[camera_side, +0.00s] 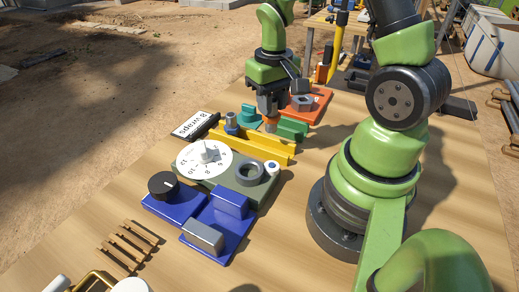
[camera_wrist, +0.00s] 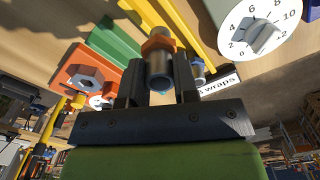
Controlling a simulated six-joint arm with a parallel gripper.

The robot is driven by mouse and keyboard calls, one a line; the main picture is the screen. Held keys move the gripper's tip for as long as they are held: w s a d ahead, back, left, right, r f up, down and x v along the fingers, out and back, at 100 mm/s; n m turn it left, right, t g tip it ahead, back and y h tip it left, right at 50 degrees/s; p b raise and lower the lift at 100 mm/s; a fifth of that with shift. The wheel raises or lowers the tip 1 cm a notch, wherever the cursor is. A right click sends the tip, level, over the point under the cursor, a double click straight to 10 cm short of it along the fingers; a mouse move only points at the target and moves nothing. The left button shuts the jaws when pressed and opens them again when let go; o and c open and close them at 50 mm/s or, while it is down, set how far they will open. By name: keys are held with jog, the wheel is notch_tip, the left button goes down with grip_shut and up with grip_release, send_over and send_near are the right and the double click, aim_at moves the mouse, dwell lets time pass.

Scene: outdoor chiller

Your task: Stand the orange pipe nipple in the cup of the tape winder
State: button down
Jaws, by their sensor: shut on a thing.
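My gripper (camera_side: 271,112) is shut on the orange pipe nipple, a metal tube with an orange collar. The orange collar (camera_side: 271,123) shows just below the jaws in the side view, by the yellow channel and the green rack. In the wrist view, the orange pipe nipple (camera_wrist: 159,62) sits between the fingertips (camera_wrist: 160,88), its open end toward the camera. The tape winder (camera_side: 217,182) appears to be the olive base with a white numbered dial (camera_side: 204,160) and a dark round cup (camera_side: 250,173). The cup looks empty and stands apart from the gripper.
A yellow channel (camera_side: 255,147) and a green rack (camera_side: 292,128) lie close to the gripper. A blue-collared nipple (camera_side: 231,123) stands nearby. An orange plate (camera_side: 310,104) with a hex piece is behind. A blue fixture (camera_side: 222,222) with a black knob is in front.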

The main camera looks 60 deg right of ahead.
jog(key=a+r+n, duration=0.5)
jog(key=a, duration=0.6)
jog(key=shift+s+r+n, duration=0.3)
jog(key=shift+r+n, duration=0.1)
jog(key=shift+a, duration=0.1)
jog(key=shift+f, duration=2.55)
jog(key=shift+f, duration=0.3)
jog(key=shift+f, duration=1.15)
jog(key=shift+f, duration=0.2)
jog(key=shift+f, duration=0.8)
